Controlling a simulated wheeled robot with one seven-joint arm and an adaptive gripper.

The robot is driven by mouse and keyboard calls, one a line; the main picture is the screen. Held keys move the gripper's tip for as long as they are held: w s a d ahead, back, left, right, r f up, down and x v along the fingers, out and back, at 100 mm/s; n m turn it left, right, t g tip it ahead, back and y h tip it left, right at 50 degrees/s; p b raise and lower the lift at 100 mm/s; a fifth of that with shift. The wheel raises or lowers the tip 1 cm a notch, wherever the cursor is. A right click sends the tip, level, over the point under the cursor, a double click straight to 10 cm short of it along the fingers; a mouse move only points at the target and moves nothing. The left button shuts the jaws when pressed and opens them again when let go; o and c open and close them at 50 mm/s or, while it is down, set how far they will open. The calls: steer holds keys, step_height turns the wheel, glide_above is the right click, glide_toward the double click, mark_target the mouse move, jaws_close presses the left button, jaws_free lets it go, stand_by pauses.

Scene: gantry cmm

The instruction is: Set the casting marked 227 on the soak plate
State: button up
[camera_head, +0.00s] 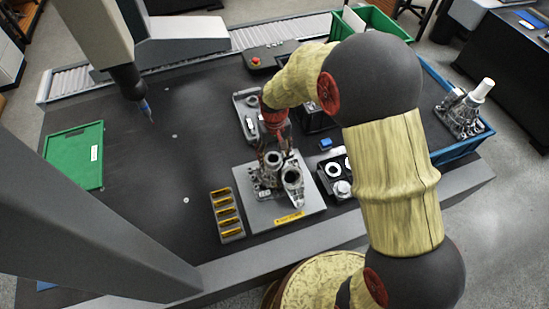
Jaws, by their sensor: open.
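A grey plate with a yellow label (308,211), apparently the soak plate, lies on the dark table in front of my arm. Grey metal castings (292,178) stand on it close together, with round openings facing up. No number can be read on them, so I cannot tell which is 227. My gripper (272,156) is open and points down at the back of these castings, at the left one. I cannot tell whether its fingers touch it. My arm and gripper hide part of the castings and the space behind them.
A rack with yellow pieces (227,214) stands left of the plate, and a black tray with rings (336,177) stands right. A grey fixture (246,112) lies behind. The table around the green tray (73,157) is open.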

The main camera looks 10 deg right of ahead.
step_height(320, 180, up, 8)
steer(key=p, duration=0.1)
steer(key=shift+r, duration=0.25)
steer(key=s+d+r+t, duration=0.1)
steer(key=s+d+r, duration=0.15)
steer(key=r, duration=0.35)
steer(key=s+d+r+m+t, duration=0.1)
steer(key=s+d+r, duration=0.1)
steer(key=s+r, duration=0.25)
steer(key=s+d+r+t, duration=0.1)
steer(key=s+d+r, duration=0.15)
steer(key=r, duration=0.35)
steer(key=s+d+r+t, duration=0.1)
steer(key=s+d+r, duration=0.1)
steer(key=s, duration=0.5)
steer(key=s+d+r+m+t, duration=0.1)
steer(key=s+r, duration=0.2)
steer(key=s, duration=0.4)
steer(key=shift+d+r+t, duration=0.25)
steer(key=shift+d+t, duration=0.05)
steer(key=shift+d, duration=0.05)
steer(key=shift+f, duration=0.15)
